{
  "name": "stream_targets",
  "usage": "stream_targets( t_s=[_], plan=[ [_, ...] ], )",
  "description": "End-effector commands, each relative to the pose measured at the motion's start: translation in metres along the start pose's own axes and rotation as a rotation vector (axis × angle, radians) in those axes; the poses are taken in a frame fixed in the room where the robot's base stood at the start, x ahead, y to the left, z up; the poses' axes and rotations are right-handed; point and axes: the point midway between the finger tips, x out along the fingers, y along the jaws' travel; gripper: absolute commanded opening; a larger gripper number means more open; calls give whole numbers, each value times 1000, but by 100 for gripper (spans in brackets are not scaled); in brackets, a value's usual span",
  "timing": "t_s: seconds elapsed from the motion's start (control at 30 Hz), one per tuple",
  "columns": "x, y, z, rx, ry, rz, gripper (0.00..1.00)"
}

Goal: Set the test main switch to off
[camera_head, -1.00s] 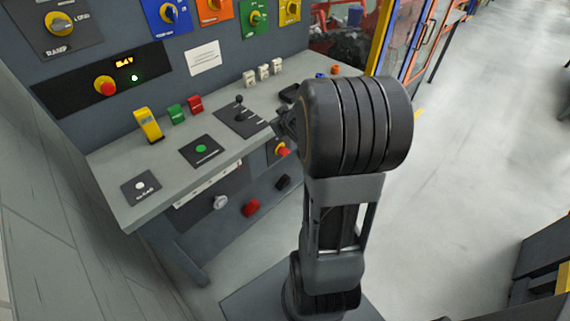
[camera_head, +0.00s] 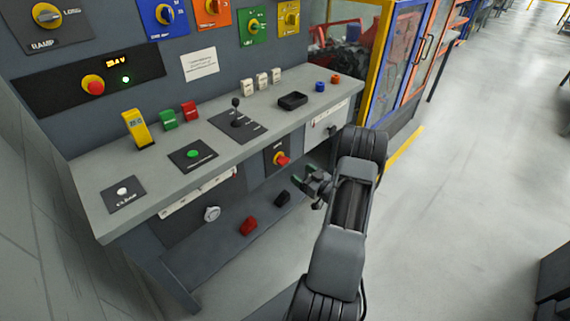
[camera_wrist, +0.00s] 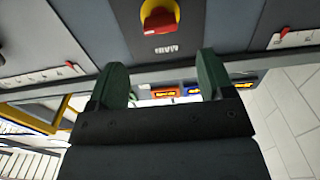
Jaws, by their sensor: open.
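A red rotary switch on a yellow round plate (camera_head: 281,159) is on the dark panel below the bench top. It also shows at the top of the wrist view (camera_wrist: 158,18), with a small label under it that I cannot read surely. I cannot tell which position its handle points to. My gripper (camera_head: 312,181) is just right of and below the switch, in front of the bench. In the wrist view its two green fingers (camera_wrist: 163,78) are wide apart with nothing between them. The switch lies beyond the fingertips, untouched.
The bench top (camera_head: 85,190) overhangs the switch panel. It carries a joystick (camera_head: 237,112), a black tray (camera_head: 292,100) and several buttons. A red block (camera_head: 249,226) and a black block (camera_head: 283,198) are on the lower shelf.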

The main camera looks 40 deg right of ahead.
Motion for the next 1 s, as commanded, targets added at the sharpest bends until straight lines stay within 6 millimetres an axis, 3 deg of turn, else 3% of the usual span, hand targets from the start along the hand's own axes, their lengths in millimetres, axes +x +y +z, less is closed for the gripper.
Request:
stream_targets(
  t_s=[0.2,0.5,1.0],
  plan=[
    [44,-1,0,0,1,-3,74],
    [84,-1,0,-1,-1,-1,74],
    [96,0,0,0,-1,1,74]
  ],
)
